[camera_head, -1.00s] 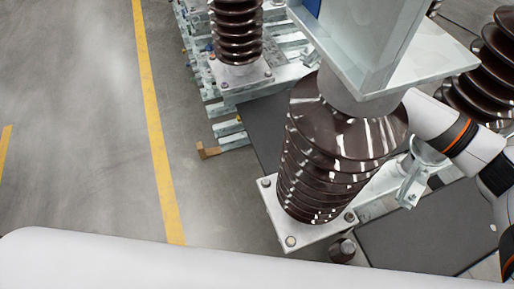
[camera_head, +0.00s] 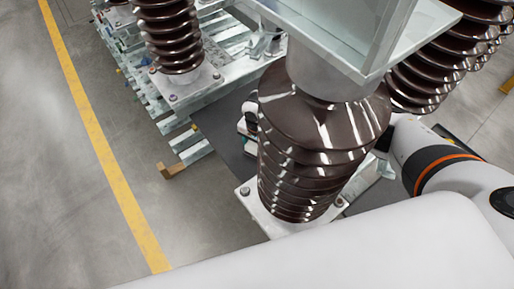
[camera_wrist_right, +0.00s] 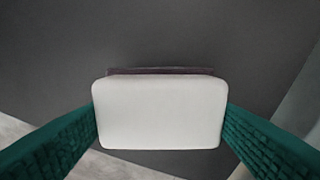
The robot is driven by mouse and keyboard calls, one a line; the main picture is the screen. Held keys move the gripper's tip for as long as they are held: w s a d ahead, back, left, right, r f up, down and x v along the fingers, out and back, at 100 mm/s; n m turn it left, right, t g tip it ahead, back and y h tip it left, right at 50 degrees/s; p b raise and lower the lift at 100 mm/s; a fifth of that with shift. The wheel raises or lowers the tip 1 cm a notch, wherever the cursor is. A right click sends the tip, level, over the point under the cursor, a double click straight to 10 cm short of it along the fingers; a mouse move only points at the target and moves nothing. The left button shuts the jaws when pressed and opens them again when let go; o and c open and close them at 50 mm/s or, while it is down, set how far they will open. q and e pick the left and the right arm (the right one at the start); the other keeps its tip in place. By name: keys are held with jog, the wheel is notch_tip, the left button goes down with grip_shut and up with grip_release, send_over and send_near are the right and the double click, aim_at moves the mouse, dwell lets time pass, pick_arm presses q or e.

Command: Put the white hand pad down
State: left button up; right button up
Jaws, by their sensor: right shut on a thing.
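The white hand pad (camera_wrist_right: 158,120) is a rounded white block. In the right wrist view it sits between the two green fingers of my right gripper (camera_wrist_right: 160,108), which is shut on it at both sides. A thin dark brown edge shows along the pad's far side. A dark grey surface (camera_wrist_right: 200,30) lies beyond the pad; I cannot tell whether they touch. In the head view my right arm passes behind a brown ribbed insulator, which hides much of it. A small white and black part shows left of the insulator. My left gripper is not in view.
The large brown insulator (camera_head: 315,135) stands on a light metal base plate (camera_head: 270,222). More insulators stand at the upper left (camera_head: 168,35) and upper right (camera_head: 410,85). A dark mat (camera_head: 222,125) lies behind. Open grey floor with a yellow line (camera_head: 110,175) is at left.

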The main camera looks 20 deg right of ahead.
jog(key=shift+f, duration=0.8)
jog(key=shift+f, duration=0.15)
jog(key=o, duration=1.1)
jog(key=shift+o, duration=0.2)
notch_tip(320, 180, up, 12)
jog(key=shift+r, duration=0.2)
